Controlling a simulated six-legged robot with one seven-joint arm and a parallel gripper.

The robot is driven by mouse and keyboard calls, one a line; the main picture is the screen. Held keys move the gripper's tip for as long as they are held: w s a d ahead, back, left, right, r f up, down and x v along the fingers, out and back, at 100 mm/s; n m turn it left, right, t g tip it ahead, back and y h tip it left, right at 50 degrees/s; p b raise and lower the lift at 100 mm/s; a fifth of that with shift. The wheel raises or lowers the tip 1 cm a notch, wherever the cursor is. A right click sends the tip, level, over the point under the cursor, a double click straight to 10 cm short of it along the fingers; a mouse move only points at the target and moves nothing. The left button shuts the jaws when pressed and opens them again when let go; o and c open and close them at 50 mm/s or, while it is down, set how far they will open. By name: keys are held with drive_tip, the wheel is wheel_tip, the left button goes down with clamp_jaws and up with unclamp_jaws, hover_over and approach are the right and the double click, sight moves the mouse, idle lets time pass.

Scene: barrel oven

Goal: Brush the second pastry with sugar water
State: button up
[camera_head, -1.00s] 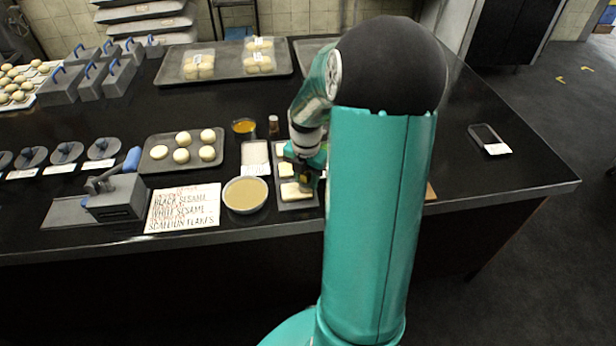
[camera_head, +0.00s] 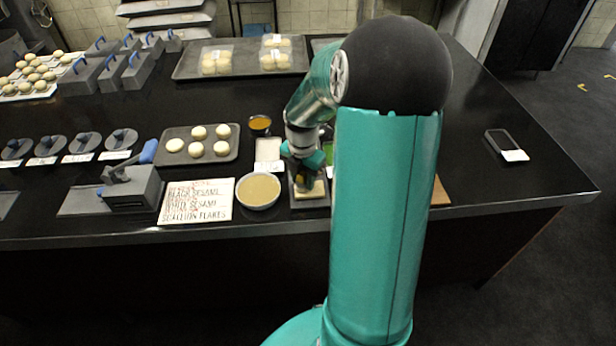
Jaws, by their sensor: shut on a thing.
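A narrow dark tray (camera_head: 322,203) lies near the front edge of the counter. A pale flat pastry (camera_head: 314,189) shows at its front end; the tray's farther part is hidden behind my arm. My gripper (camera_head: 304,182) points down over the tray, at the pastry's far left side. It is shut on a small tool, likely the brush, which is mostly hidden; whether its tip touches a pastry cannot be told. A round bowl of pale tan liquid (camera_head: 258,190) stands just left of the tray. A smaller bowl of amber liquid (camera_head: 260,124) stands farther back.
A tray of round buns (camera_head: 172,158) lies left of the bowls. A lettered sign (camera_head: 196,202) and a grey press with a blue handle (camera_head: 130,186) stand at the front left.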

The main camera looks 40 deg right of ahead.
drive_tip(key=shift+w+a+f, duration=0.1)
drive_tip(key=shift+w+a, duration=0.25)
drive_tip(key=shift+a, duration=0.2)
drive_tip(key=shift+s+d, duration=0.1)
drive_tip(key=shift+s+d+r, duration=0.1)
drive_tip(key=shift+s+d, duration=0.45)
drive_tip(key=shift+d, duration=0.3)
drive_tip(key=shift+s+d+r, duration=0.1)
drive_tip(key=shift+s+d, duration=0.45)
drive_tip(key=shift+d, duration=0.3)
drive_tip(key=shift+s+d, duration=0.55)
drive_tip(key=shift+d, duration=0.3)
drive_tip(key=shift+w+a+f, duration=0.1)
drive_tip(key=shift+w+a, duration=0.5)
drive_tip(key=shift+a, duration=0.3)
drive_tip(key=shift+w+a+f, duration=0.1)
drive_tip(key=shift+w+a, duration=0.45)
drive_tip(key=shift+a, duration=0.3)
drive_tip(key=shift+w+a, duration=0.6)
drive_tip(key=shift+a, duration=0.3)
drive_tip(key=shift+s+d+r, duration=0.1)
drive_tip(key=shift+s+d, duration=0.5)
drive_tip(key=shift+d, duration=0.25)
drive_tip(key=shift+s+d+r, duration=0.1)
drive_tip(key=shift+s+d, duration=0.45)
drive_tip(key=shift+d, duration=0.35)
drive_tip(key=shift+s+d, duration=0.6)
drive_tip(key=shift+d, duration=0.25)
drive_tip(key=shift+a, duration=0.1)
